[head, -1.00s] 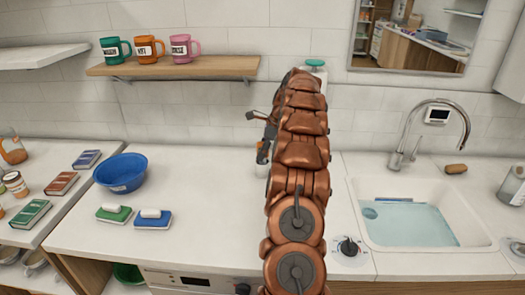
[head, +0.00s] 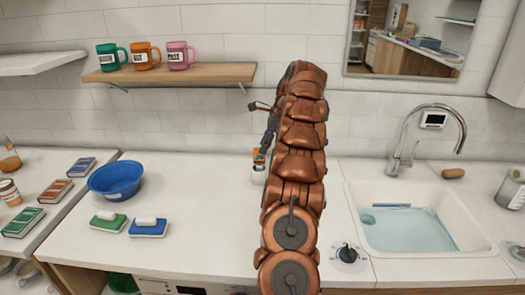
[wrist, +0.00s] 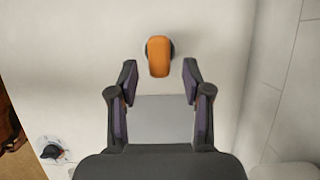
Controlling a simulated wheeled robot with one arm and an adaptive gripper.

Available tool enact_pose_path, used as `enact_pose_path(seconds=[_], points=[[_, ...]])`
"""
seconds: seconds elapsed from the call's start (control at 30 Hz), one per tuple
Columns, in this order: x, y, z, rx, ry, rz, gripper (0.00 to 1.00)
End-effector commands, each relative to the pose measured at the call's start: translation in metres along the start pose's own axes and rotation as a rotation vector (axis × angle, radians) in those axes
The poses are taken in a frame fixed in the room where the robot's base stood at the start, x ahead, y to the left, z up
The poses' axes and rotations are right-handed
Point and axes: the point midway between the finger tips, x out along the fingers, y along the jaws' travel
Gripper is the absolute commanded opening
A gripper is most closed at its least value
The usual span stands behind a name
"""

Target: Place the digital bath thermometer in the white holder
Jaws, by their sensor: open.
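An orange, rounded piece, apparently the bath thermometer (wrist: 158,58), lies just ahead of my fingertips in the wrist view. It also shows in the head view (head: 258,156), upright on the counter beside my arm. A small white body below it, apparently the white holder (head: 258,175), is partly hidden by my arm. The orange piece seems to stand in or on it; the exact seating cannot be told. My gripper (wrist: 159,82) is open and empty, its fingers either side of the line to the orange piece. In the head view my gripper (head: 267,142) is mostly hidden by my arm.
A blue bowl (head: 116,181) and two sponge-like blocks (head: 148,228) are left on the counter (head: 200,205). A water-filled sink (head: 480,243) with a tap (head: 398,160) is right. A shelf (head: 170,75) with three mugs hangs above. A knob (head: 347,253) is near the front edge.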

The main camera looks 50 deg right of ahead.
Motion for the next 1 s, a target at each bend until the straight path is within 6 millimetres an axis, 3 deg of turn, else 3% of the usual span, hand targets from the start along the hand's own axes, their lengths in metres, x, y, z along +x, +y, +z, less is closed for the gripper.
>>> enact_pose_path(seconds=[0.6,1.0], points=[[-0.057,0.001,0.002,0.0,0.001,0.0,0.49],[-0.065,0.001,0.0,-0.001,0.0,0.0,0.49]])
